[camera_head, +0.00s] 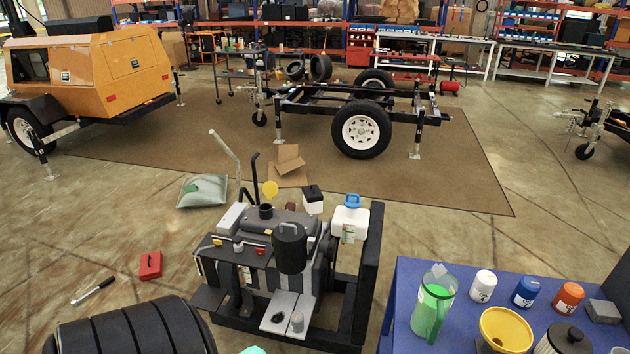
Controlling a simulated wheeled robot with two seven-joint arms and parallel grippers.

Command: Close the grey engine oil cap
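The engine (280,255) stands on a black frame in the middle front. A small grey cylinder (297,322) sits on a light grey panel (284,304) at its near side, beside a dark round spot (277,318). It may be the grey oil cap, but I cannot tell for certain. A small pale round piece (238,246) sits on the engine's left top. A yellow disc (270,188) stands upright behind a black filler neck (265,211).
A blue table (402,300) at right holds a green jug (433,304), a yellow funnel (507,326) and several containers. A large black ribbed cylinder (130,330) fills the lower left. A red box (150,265) and a wrench (93,290) lie on the floor.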

